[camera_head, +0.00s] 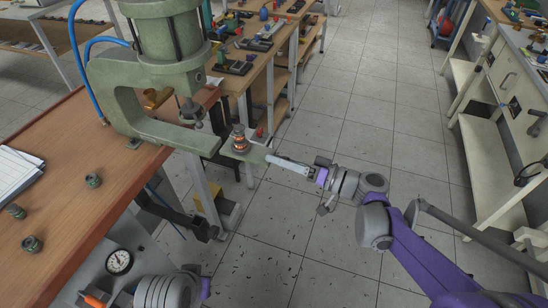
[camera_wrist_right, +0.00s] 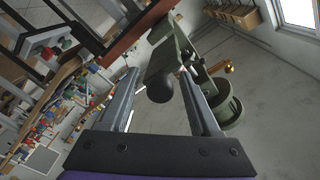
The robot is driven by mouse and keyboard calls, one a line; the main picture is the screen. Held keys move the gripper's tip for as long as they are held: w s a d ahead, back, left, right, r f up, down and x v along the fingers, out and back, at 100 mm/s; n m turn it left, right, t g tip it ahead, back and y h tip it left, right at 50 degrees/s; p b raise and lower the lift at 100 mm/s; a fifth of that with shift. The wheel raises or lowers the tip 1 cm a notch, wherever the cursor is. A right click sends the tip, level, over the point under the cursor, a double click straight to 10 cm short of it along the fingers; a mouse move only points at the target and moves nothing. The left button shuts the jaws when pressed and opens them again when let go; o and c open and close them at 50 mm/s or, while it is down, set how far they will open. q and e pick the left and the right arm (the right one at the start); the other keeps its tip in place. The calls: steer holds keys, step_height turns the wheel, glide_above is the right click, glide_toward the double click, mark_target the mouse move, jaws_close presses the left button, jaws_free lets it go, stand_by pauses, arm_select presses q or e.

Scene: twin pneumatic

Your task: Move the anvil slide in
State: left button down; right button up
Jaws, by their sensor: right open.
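The green anvil slide (camera_head: 255,153) sticks out to the right from the base of the green press (camera_head: 180,40), past the bench edge. A small copper-and-grey part (camera_head: 239,139) stands upright on it. My right gripper (camera_head: 272,160) is at the slide's outer end, its fingers pointing at the press. In the right wrist view, the round black knob (camera_wrist_right: 160,89) of the slide (camera_wrist_right: 160,62) lies between the open fingers of my right gripper (camera_wrist_right: 158,73), with gaps on both sides. My left gripper is not in view; only part of my left wrist shows at the bottom.
The wooden bench (camera_head: 75,165) carries several small grey-green parts (camera_head: 93,180) and a stack of papers (camera_head: 15,170). A gauge panel (camera_head: 119,262) is at the lower left. Another bench with tools (camera_head: 262,45) stands behind the press.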

mark_target(255, 153)
steer(key=shift+x, duration=1)
jaws_close()
stand_by(0.8)
